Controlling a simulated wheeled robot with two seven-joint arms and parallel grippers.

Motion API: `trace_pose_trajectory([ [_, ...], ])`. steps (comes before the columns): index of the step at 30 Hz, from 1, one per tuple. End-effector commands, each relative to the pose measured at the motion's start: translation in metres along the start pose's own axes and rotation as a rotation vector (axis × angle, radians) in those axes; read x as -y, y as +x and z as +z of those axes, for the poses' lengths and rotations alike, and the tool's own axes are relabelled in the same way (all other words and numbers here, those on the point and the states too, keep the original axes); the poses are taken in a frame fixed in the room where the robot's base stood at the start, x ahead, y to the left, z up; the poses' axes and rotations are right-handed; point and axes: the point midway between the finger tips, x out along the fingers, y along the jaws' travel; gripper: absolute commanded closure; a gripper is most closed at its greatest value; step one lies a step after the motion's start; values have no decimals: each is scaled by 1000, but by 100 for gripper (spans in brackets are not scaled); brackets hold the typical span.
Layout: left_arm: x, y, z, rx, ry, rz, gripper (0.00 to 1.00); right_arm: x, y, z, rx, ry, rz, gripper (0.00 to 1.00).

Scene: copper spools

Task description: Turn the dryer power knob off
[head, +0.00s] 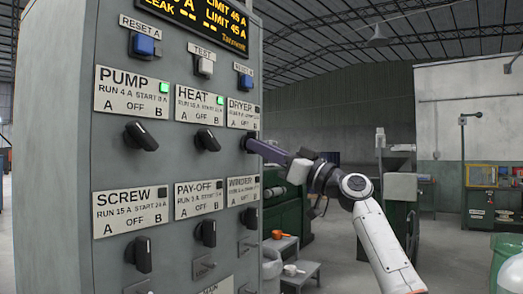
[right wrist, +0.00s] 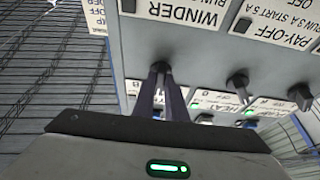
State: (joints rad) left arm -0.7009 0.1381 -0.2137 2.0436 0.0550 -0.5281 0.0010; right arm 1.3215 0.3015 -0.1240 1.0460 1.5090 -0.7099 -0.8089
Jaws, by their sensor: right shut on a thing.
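The grey control panel (head: 170,170) stands at the left with labelled black knobs. The DRYER label (head: 243,115) is at the right end of the upper row; no green light shows clearly on it. The dryer knob below it is mostly hidden by my right gripper (head: 252,145), which reaches in from the right with its fingers at the panel. In the right wrist view, upside down, the two dark fingers (right wrist: 162,90) are closed around the dryer knob (right wrist: 160,67). Its exact angle is hard to read. My left gripper is out of view.
The heat knob (head: 208,140) and pump knob (head: 141,137) are to the left, under labels with green lamps. The winder knob (head: 249,217) is below. Open floor, grey steps (head: 300,272) and green machinery (head: 290,210) lie behind my right arm.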

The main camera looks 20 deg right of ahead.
Motion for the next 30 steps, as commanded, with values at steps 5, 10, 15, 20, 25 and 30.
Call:
trace_pose_trajectory([
  [5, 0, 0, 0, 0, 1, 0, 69, 0, 0, 1, 3, 0, 0, 100],
  [10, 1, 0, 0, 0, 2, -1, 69, 0, 0, 1, 2, 0, 0, 70],
  [15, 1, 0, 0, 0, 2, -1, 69, 0, 0, 1, 1, 0, 0, 70],
  [20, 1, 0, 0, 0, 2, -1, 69, 0, -2, 1, 1, 0, 1, 70],
  [25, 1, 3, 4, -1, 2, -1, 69, -1, -20, 3, 1, -2, 1, 70],
  [30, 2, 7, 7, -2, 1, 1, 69, -1, -54, 4, 3, -3, 2, 70],
])
